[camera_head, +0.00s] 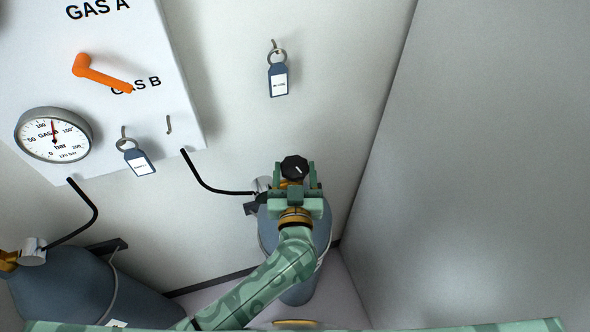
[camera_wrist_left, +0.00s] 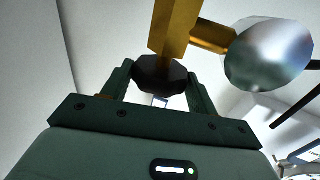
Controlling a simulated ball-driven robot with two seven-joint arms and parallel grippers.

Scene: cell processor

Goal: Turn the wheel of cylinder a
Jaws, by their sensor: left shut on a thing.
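In the head view my left gripper (camera_head: 295,178) is at the top of a blue-grey gas cylinder (camera_head: 300,292) in the corner. Its fingers are shut on the black wheel (camera_head: 294,166), one on each side. In the left wrist view the dark wheel (camera_wrist_left: 160,76) sits between the two fingers of the gripper (camera_wrist_left: 160,84), on a brass valve (camera_wrist_left: 176,24). A silver round part (camera_wrist_left: 268,54) is beside the valve. My arm hides much of the cylinder, and no letter shows on it. My right gripper is not in view.
A white panel (camera_head: 165,80) has an orange handle (camera_head: 103,74) and a gauge (camera_head: 53,135). Key tags hang on the panel (camera_head: 139,161) and wall (camera_head: 278,80). A black hose (camera_head: 205,184) runs to the gripped cylinder. A grey wall (camera_head: 480,170) stands right.

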